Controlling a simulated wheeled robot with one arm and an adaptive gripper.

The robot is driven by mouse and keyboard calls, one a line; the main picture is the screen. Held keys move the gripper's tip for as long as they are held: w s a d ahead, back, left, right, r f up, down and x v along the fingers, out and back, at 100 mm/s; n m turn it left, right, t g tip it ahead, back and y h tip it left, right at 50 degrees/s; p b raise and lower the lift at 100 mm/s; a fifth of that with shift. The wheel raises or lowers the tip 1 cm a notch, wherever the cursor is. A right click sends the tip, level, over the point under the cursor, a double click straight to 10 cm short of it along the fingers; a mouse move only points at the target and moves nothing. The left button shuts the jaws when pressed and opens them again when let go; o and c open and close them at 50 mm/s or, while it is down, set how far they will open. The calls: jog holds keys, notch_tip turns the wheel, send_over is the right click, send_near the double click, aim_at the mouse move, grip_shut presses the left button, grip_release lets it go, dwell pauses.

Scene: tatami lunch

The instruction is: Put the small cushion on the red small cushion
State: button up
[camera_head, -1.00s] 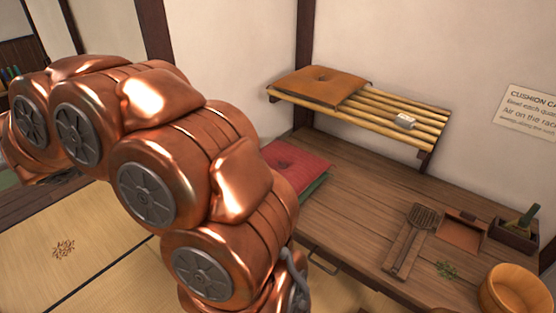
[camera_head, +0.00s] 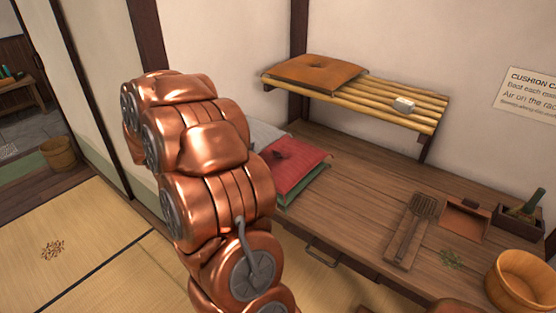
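A red small cushion (camera_head: 297,165) lies on top of a green cushion (camera_head: 312,188) at the left end of the wooden counter. A pale grey cushion (camera_head: 264,133) shows partly behind them, mostly hidden by my arm. A brown cushion (camera_head: 318,73) with a button in its middle lies on the left part of the bamboo rack (camera_head: 390,97) above the counter. My copper arm stands in front of the counter's left end. My gripper cannot be seen.
On the counter (camera_head: 360,170) are a slatted tool on a board (camera_head: 412,230), a dustpan (camera_head: 465,217), a dark box with a brush (camera_head: 518,222), green scraps (camera_head: 451,259) and a wooden tub (camera_head: 520,282). The counter's middle is clear.

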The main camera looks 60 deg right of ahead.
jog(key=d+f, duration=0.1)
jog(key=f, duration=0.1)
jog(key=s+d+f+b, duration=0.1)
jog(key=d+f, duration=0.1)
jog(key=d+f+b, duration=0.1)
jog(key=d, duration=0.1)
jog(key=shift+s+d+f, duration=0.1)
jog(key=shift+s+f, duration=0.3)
send_over(288, 159)
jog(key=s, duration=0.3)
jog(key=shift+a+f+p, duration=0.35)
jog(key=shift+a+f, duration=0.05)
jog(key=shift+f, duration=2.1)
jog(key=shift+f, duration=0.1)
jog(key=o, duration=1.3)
